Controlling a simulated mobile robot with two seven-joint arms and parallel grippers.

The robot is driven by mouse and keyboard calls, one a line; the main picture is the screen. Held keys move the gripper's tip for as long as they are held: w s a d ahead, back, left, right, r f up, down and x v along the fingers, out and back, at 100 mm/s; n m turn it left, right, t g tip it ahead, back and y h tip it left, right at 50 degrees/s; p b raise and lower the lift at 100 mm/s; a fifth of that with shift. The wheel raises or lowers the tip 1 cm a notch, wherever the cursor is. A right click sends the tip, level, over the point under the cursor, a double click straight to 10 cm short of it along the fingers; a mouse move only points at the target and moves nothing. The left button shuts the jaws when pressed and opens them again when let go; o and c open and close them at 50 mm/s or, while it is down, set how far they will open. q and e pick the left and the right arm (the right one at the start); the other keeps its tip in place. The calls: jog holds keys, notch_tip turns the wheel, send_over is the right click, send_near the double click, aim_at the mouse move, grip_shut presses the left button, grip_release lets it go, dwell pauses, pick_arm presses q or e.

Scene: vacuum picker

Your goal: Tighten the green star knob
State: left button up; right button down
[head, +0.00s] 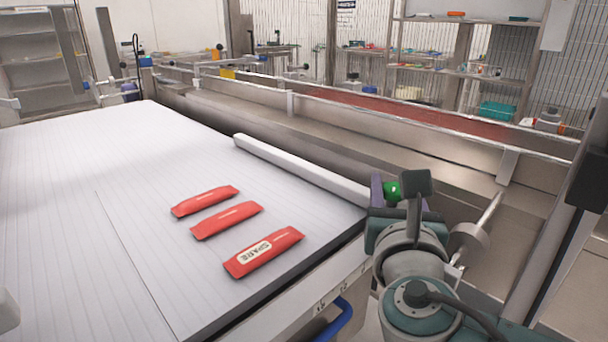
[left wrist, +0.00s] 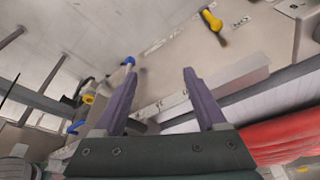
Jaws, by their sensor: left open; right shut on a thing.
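The green star knob (head: 392,191) shows only in part in the head view, at the right end of the long white bar, as a small green patch among my gripper's parts. My right gripper (head: 385,191) is at the knob and shut on it; a purple finger shows on the knob's left side. The gripper body hides much of the knob, so its turn angle cannot be told. My left gripper (left wrist: 158,88) is open in the left wrist view, its two purple fingers well apart with nothing between them. The knob cannot be made out in that view.
A wide white striped table (head: 120,190) carries several red packets, one marked SPARE (head: 264,251). The long white bar (head: 300,170) runs along its right edge. Beyond is a metal-railed conveyor (head: 380,150). A blue handle (head: 334,322) sits below the table edge. The table's left is clear.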

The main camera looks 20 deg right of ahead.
jog(key=shift+f+m+g+h+b, duration=0.2)
jog(key=shift+m+g+h+b, duration=0.35)
jog(key=shift+m+g+h, duration=0.35)
jog(key=m+g+h+b, duration=0.2)
jog(key=g+b, duration=0.1)
jog(key=b, duration=0.2)
jog(key=m+g+h+b, duration=0.2)
jog(key=m+g+b, duration=0.1)
jog(key=g+b, duration=0.1)
jog(key=m+g+h+b, duration=0.2)
jog(key=m+g+b, duration=0.1)
jog(key=b, duration=0.2)
jog(key=shift+f+g+b, duration=0.1)
jog(key=shift+g+b, duration=0.2)
jog(key=shift+b, duration=0.05)
jog(key=shift+m+g+h+b, duration=0.3)
jog(key=shift+g+b, duration=0.2)
jog(key=shift+b, duration=0.1)
jog(key=shift+r, duration=0.3)
jog(key=shift+c, duration=1.9)
grip_release()
